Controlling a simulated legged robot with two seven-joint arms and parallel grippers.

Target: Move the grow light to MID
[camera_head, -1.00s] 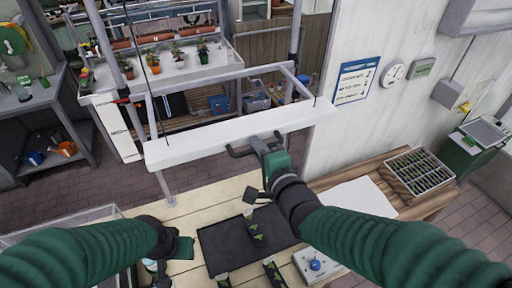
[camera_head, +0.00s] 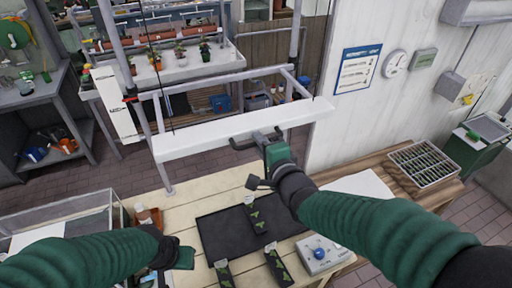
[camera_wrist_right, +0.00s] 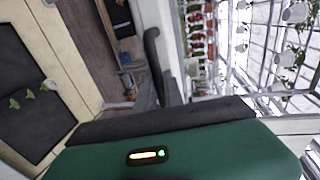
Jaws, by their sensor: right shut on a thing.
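The grow light (camera_head: 215,136) is a long white bar hung on thin cords in a grey frame, with a dark handle (camera_head: 240,144) at its front. My right gripper (camera_head: 262,139) is shut on this handle. In the right wrist view, my green gripper body fills the bottom and the dark handle (camera_wrist_right: 152,50) rises beyond it. A white scale board (camera_head: 118,108) stands beside the left post, with a red mark (camera_head: 130,99). I cannot read a MID label. My left gripper (camera_head: 178,257) is low at the left over the bench; its fingers are unclear.
The wooden bench (camera_head: 185,208) carries a black mat (camera_head: 215,236) with several dark seedling packs and a white box with a blue knob (camera_head: 319,253). A seedling tray (camera_head: 424,166) lies at the right. A potted-plant shelf (camera_head: 185,72) stands behind the light.

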